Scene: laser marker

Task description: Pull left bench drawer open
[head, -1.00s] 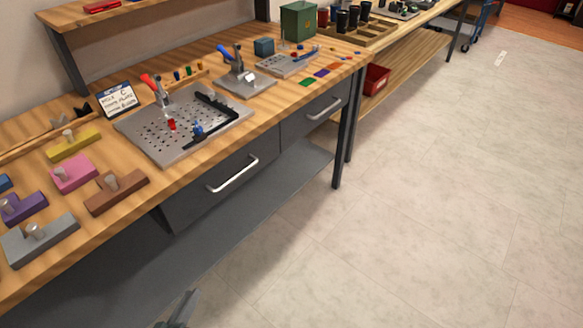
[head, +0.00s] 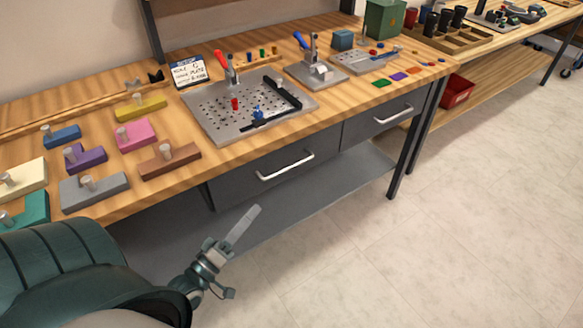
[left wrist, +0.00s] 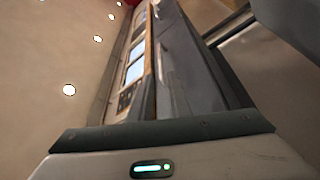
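The left bench drawer (head: 240,178) is a dark grey front under the wooden benchtop, with a pale bar handle (head: 285,166). It looks shut, flush under the top. My left gripper (head: 246,226) is in front of and below this drawer, to the left of the handle and apart from it. A pale finger points up toward the drawer; I cannot tell how far apart the fingers are. My right gripper is not in view.
The benchtop (head: 330,105) carries a perforated metal plate (head: 215,120), clamps and several coloured blocks. A right drawer (head: 365,130) sits beside the left one. A grey lower shelf (head: 340,190) and a dark bench leg (head: 408,160) stand below. The floor in front is clear.

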